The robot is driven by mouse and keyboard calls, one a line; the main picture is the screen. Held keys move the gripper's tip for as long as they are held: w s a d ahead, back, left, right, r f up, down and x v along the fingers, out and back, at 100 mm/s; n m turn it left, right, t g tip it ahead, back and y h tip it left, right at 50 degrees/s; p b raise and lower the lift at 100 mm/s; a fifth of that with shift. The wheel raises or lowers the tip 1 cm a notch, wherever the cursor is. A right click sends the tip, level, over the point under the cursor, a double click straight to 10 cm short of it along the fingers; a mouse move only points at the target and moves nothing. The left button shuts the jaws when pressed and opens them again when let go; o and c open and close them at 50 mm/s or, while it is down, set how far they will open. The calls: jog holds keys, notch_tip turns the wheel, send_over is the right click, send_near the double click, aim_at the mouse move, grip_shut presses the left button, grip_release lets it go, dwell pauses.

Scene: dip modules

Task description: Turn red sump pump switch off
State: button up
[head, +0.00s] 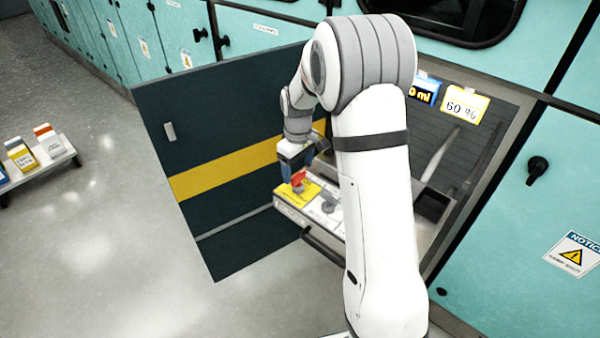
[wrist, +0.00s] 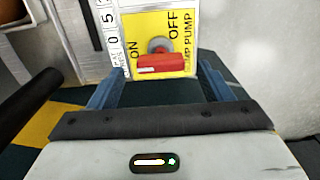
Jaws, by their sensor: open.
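The red sump pump switch (head: 299,180) sits on a yellow plate (head: 311,191) at the left end of the panel. In the wrist view the red handle (wrist: 161,63) lies level across the picture, just below its grey hub. The yellow plate (wrist: 184,20) reads ON at left, OFF at upper right, and SUMP PUMP along its right edge. I cannot tell for certain which label the handle points to. My gripper (wrist: 161,76) is open, with one blue finger to each side of the handle and clear gaps between. In the head view my gripper (head: 287,165) is right at the switch.
A grey knob (head: 328,207) is on the white part of the panel (head: 352,222), right of the yellow plate. An open dark door with a yellow stripe (head: 205,180) stands left of the panel. A low shelf with boxes (head: 45,163) stands far left; the floor between is clear.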

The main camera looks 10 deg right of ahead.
jog(key=shift+f, duration=1)
jog(key=shift+c, duration=0.3)
jog(key=c, duration=0.9)
jog(key=shift+d, duration=0.15)
